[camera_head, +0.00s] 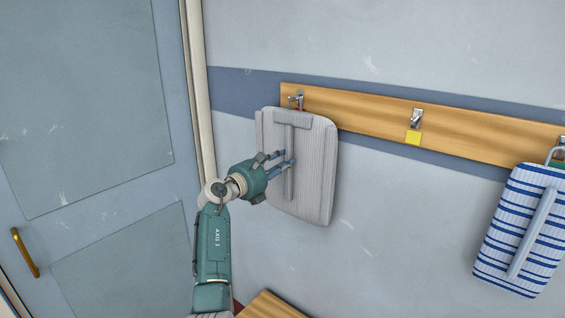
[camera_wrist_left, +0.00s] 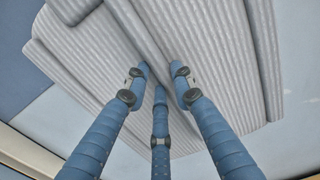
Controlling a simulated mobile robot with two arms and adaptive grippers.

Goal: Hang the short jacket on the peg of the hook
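A grey ribbed garment (camera_head: 312,190), which I take to be the short jacket, is at the left hook (camera_head: 295,99) and lies close to the wall. A raised bar (camera_head: 289,185) runs down its front. My left gripper (camera_head: 287,159) is at this bar, with its blue fingers apart on either side of it. The left wrist view shows the three fingertips (camera_wrist_left: 160,75) close to the ribbed cloth (camera_wrist_left: 215,60); whether they squeeze the bar is unclear. How the garment's top meets the hook is partly hidden. My right gripper is not in view.
A wooden rail (camera_head: 365,113) carries the hooks. A blue-and-white striped garment (camera_head: 520,230) hangs at the right. A door (camera_head: 85,110) stands left; a wooden surface (camera_head: 270,307) is below.

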